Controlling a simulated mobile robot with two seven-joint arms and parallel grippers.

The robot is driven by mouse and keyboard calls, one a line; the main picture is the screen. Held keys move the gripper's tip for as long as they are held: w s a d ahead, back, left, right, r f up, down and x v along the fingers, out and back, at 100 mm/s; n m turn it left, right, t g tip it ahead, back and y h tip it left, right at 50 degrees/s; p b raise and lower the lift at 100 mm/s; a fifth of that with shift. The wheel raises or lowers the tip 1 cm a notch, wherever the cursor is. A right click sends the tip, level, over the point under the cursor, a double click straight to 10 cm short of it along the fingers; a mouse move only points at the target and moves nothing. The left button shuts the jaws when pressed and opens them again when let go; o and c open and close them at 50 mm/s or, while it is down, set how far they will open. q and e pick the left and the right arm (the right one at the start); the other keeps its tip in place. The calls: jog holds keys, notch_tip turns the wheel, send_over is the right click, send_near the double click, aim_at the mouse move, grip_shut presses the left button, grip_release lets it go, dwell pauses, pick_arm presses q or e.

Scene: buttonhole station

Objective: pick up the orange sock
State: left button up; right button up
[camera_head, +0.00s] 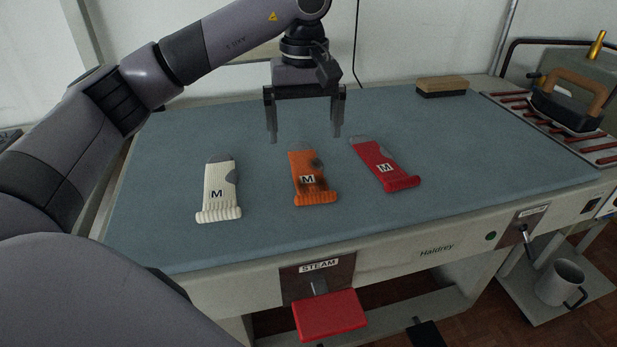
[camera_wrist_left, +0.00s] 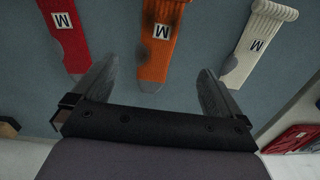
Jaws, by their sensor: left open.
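The orange sock (camera_head: 312,180) lies flat on the blue-grey table top, between a white sock and a red sock. It has a white M label and dark grey patches. My left gripper (camera_head: 304,138) is open and empty above the table, just behind the orange sock's far end. In the left wrist view the orange sock (camera_wrist_left: 160,50) shows at the top centre, its toe end between the two open fingers (camera_wrist_left: 158,85). The gripper appears apart from it. My right gripper is not in view.
The white sock (camera_head: 218,190) lies left and the red sock (camera_head: 383,163) right of the orange one. A wooden brush (camera_head: 442,87) lies at the back. An iron (camera_head: 568,100) stands on a red-barred rack at the right. The table's front (camera_head: 440,215) is clear.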

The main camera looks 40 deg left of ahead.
aim_at(307, 172)
pick_arm(q)
notch_tip(307, 172, down, 8)
jog(key=shift+w+d+r, duration=0.15)
jog(key=shift+r, duration=0.1)
jog(key=shift+c, duration=0.3)
jog(key=c, duration=1)
